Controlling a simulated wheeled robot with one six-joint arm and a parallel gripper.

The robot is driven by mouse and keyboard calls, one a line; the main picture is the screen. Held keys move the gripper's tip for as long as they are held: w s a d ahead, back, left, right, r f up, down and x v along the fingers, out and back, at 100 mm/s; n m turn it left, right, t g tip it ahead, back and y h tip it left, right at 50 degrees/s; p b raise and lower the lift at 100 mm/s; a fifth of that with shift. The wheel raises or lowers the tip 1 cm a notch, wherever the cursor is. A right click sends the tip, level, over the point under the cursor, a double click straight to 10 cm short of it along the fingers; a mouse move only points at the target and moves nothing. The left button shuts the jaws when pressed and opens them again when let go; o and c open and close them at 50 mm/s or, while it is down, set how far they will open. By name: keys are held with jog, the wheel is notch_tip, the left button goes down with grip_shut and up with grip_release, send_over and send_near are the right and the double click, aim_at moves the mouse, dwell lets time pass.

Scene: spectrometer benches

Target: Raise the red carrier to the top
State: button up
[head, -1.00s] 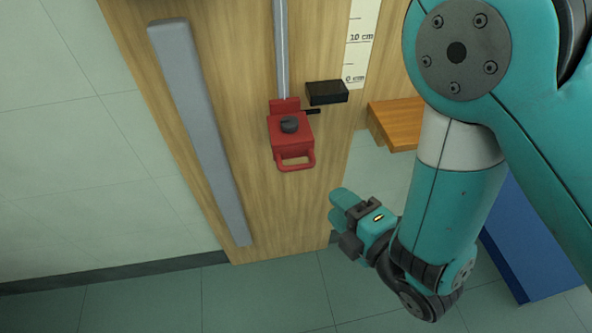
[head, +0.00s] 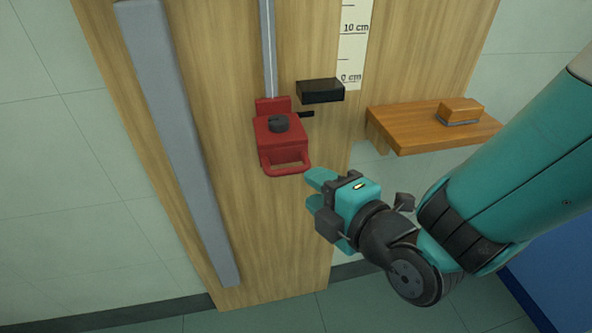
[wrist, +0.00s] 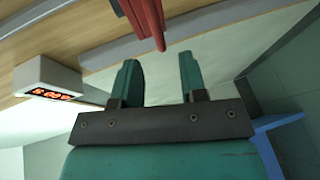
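The red carrier (head: 280,140) sits at the bottom of a vertical metal rail (head: 269,50) on a wooden panel. It has a dark knob (head: 279,124) on its top and a red loop handle (head: 287,170) at its front. My gripper (head: 316,205) is just below and to the right of the handle, apart from it. In the wrist view the two teal fingers (wrist: 160,82) stand apart with nothing between them. Part of the red carrier (wrist: 145,20) shows beyond the fingertips there.
A black block (head: 320,91) and a centimetre scale (head: 352,45) are right of the rail. A wooden shelf (head: 410,122) holds a small wooden-backed block (head: 461,110). A long grey bar (head: 180,140) runs down the panel's left. A red digital display (wrist: 50,94) shows in the wrist view.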

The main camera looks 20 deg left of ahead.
aim_at(290, 173)
jog(key=p+x, duration=0.2)
jog(key=x, duration=0.5)
jog(key=shift+a+r, duration=0.1)
jog(key=shift+a, duration=0.4)
grip_shut()
